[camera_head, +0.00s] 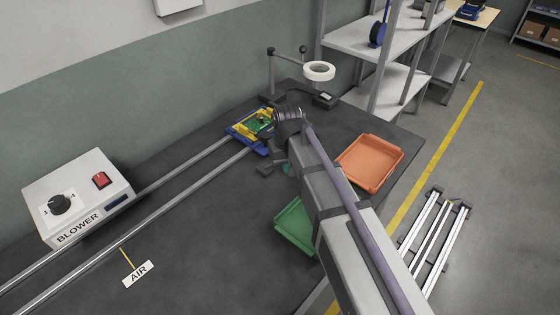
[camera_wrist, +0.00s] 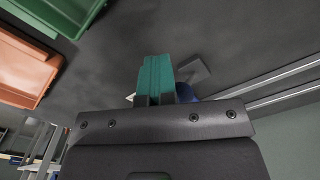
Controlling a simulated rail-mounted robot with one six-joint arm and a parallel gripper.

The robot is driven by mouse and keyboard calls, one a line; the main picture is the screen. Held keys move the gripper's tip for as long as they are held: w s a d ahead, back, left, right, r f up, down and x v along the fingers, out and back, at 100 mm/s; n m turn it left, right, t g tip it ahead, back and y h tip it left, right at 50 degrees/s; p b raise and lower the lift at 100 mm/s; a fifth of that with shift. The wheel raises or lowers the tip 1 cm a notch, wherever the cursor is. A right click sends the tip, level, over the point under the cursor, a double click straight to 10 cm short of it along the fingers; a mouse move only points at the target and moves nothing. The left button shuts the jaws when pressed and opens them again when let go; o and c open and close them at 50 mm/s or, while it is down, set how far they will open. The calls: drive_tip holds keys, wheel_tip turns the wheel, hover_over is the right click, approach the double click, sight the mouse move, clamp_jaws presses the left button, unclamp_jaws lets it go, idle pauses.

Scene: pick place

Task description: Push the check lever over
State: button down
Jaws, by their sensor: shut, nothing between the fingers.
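I cannot pick out the check lever with certainty in either view. A blue carriage (camera_head: 238,129) with yellow clamps and a green circuit board (camera_head: 260,122) sits at the far end of the two rails, just left of my wrist. My gripper's teal fingers (camera_wrist: 155,68) are together and empty in the wrist view, pointing toward the dark table. In the head view my gripper is mostly hidden by my arm. A grey flat piece (camera_wrist: 196,71) and a blue part (camera_wrist: 185,92) show just beyond the fingers; contact cannot be told.
A green tray (camera_head: 296,228) and an orange tray (camera_head: 369,163) flank my arm. A ring on a stand (camera_head: 319,71) is behind. The front-middle table is clear.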

drive_tip(key=shift+w+a, duration=0.15)
drive_tip(key=shift+w+a+r, duration=0.25)
drive_tip(key=shift+w+a, duration=0.55)
drive_tip(key=shift+a, duration=0.2)
drive_tip(key=shift+w+a+f, duration=0.7)
drive_tip(key=shift+w+a, duration=0.15)
drive_tip(key=shift+s+r, duration=0.2)
drive_tip(key=shift+r, duration=0.25)
drive_tip(key=shift+w+a+f, duration=0.15)
drive_tip(key=shift+w+a, duration=0.25)
drive_tip(key=shift+w, duration=0.05)
drive_tip(key=r+p, duration=0.5)
drive_tip(key=d+r+p, duration=0.1)
drive_tip(key=r+p, duration=0.2)
drive_tip(key=shift+s+r, duration=0.1)
drive_tip(key=shift+s, duration=0.25)
drive_tip(key=shift+a, duration=0.1)
